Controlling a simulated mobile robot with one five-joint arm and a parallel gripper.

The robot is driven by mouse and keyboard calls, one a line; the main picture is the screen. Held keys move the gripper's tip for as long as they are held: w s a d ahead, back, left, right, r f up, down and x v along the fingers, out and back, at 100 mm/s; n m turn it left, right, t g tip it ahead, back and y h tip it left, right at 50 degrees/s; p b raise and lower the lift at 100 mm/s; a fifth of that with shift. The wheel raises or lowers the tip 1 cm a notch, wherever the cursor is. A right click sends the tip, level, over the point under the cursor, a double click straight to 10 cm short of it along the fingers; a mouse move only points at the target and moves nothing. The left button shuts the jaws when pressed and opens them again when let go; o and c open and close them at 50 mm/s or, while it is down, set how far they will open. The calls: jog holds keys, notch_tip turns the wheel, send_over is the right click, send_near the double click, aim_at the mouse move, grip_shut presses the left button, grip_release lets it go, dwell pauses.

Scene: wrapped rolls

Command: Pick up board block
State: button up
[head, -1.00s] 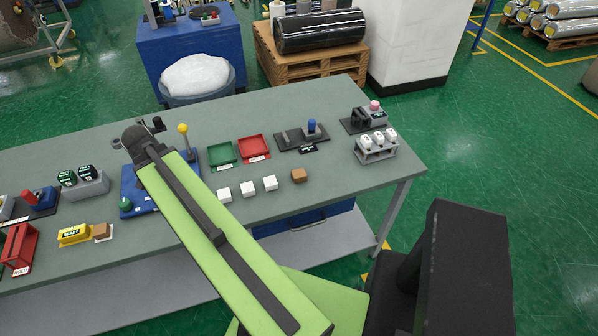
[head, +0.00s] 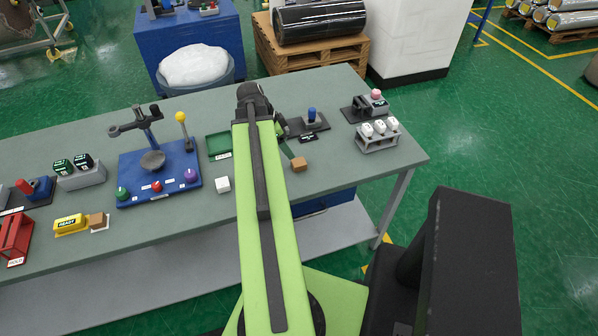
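No block in view carries a readable name "board". A brown block (head: 299,164) sits on the grey-green table near its front edge, just right of my arm. A second brown block (head: 97,220) is on a white patch beside the yellow READY piece. A white block (head: 223,184) shows left of my arm. My arm's upper link reaches over the table and hides what lies behind it. Dark and green parts of my arm (head: 285,137) show just behind the near brown block. My gripper's fingers cannot be made out, so open or shut is unclear.
The blue board (head: 160,180) with knobs and a yellow-topped lever stands left. A green tray (head: 218,145) is behind the white block. A blue-peg fixture (head: 311,120) and a rack of white pieces (head: 378,135) stand right.

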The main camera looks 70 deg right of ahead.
jog(key=b, duration=0.4)
send_over(298, 162)
jog(key=w+a, duration=0.2)
notch_tip(298, 162, down, 6)
jog(key=shift+s+r, duration=0.1)
jog(key=shift+d, duration=0.1)
jog(key=b+x, duration=0.5)
jog(key=shift+d, duration=0.2)
grip_shut()
jog(key=shift+r, duration=0.1)
notch_tip(298, 162, up, 10)
jog(key=p, duration=1)
